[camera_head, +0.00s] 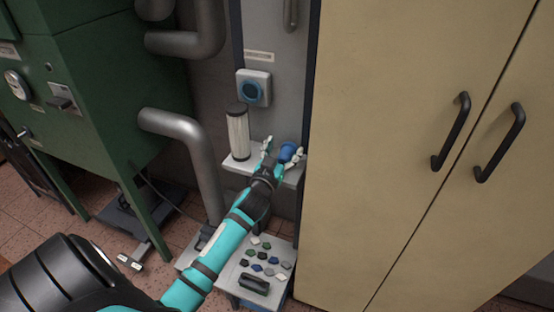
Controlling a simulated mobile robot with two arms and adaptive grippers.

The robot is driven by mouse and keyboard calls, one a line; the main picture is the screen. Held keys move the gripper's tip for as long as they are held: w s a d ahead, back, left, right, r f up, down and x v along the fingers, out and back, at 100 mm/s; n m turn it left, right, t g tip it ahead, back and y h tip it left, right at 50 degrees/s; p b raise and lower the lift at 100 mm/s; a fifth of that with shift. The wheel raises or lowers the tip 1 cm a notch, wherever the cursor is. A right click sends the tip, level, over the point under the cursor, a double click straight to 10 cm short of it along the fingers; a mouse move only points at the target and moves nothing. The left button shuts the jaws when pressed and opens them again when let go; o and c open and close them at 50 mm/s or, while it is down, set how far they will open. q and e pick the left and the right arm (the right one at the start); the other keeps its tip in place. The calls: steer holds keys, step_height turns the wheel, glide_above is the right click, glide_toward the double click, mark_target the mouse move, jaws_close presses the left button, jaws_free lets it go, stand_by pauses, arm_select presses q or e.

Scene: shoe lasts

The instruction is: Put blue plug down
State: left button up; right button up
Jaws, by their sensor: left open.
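The blue plug (287,151) is on the small grey shelf (235,164), towards its right end. My left gripper (282,150) is open around the plug, one finger on its left and the other on its right. I cannot tell whether either finger touches it. My teal left arm reaches up from the lower left and covers part of the shelf. My right gripper is out of view.
A white cylinder with a dark cap (238,132) stands on the shelf's left. A blue round socket (252,88) is on the wall above. Below, a low table (245,248) holds several small coloured pieces. A beige cabinet (400,130) stands close on the right, green machine (95,100) left.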

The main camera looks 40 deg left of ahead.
arm_select(q)
steer(key=v, duration=1.2)
steer(key=s+d+f+m+g+h, duration=0.1)
steer(key=s+d+f+g, duration=0.15)
steer(key=f, duration=0.95)
steer(key=s+d+f+g+h, duration=0.1)
steer(key=d+f+g, duration=0.15)
steer(key=f, duration=0.95)
steer(key=s+d+f+m+g+h, duration=0.1)
steer(key=s+f+g, duration=0.1)
steer(key=s+f, duration=0.35)
steer(key=s+d+f+m+g, duration=0.1)
steer(key=s+d+f+g, duration=0.15)
steer(key=f, duration=0.65)
steer(key=s+d+f+g, duration=0.1)
steer(key=s+f, duration=0.4)
steer(key=s, duration=0.5)
steer(key=s+d+f+m+g, duration=0.1)
steer(key=s+f+g, duration=0.2)
steer(key=s+f, duration=0.3)
steer(key=s+d+f+m+g+h, duration=0.1)
steer(key=s+f+g, duration=0.2)
steer(key=s, duration=1)
step_height(320, 180, down, 3)
steer(key=shift+s+r+b, duration=0.2)
steer(key=shift+s+b, duration=0.15)
steer(key=shift+s, duration=0.05)
